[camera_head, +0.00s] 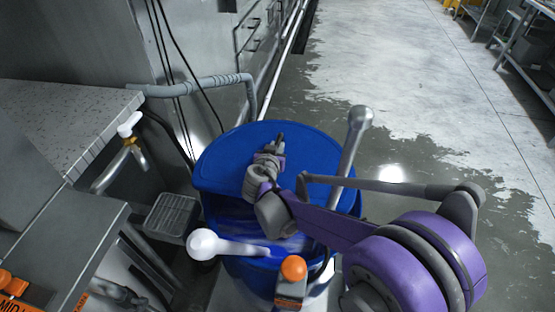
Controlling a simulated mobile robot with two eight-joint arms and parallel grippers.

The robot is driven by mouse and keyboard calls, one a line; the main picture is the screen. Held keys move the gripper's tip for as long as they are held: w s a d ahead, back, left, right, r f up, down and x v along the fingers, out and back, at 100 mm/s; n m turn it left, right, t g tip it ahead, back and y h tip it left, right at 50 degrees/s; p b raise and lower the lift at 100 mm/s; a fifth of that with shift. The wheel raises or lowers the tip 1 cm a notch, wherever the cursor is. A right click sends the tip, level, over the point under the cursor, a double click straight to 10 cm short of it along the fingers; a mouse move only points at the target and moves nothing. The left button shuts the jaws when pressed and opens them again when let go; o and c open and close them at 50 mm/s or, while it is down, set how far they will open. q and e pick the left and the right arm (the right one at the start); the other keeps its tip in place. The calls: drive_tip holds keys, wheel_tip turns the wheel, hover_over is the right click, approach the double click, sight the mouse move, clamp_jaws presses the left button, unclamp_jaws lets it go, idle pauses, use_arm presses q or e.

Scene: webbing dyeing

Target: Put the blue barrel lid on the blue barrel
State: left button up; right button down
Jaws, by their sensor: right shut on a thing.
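The blue barrel (240,272) stands upright on the floor at the centre of the head view. The blue barrel lid (228,158) is a flat disc over the far part of the barrel's top. At the near side, a streaked blue area shows below the lid's edge, partly hidden by my arm. My right gripper (279,145) reaches in from the lower right and is shut on the lid. The fingertips' exact grip is too small to make out. I cannot tell whether the lid touches the rim. My left gripper is not in view.
A grey rod with a rounded end (357,128) and a white ball-ended rod (203,244) stand out by the barrel. An orange-capped part (293,268) is in front. A speckled counter (60,115) and pipe (195,88) are close on the left. Open floor (425,85) lies right.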

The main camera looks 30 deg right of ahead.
drive_tip(key=shift+f+b, duration=0.3)
drive_tip(key=shift+f, duration=1.7)
drive_tip(key=c, duration=0.8)
unclamp_jaws()
drive_tip(key=shift+o, duration=0.2)
drive_tip(key=shift+s, duration=0.1)
drive_tip(key=v, duration=1.2)
drive_tip(key=shift+r+p, duration=0.1)
drive_tip(key=shift+p, duration=0.25)
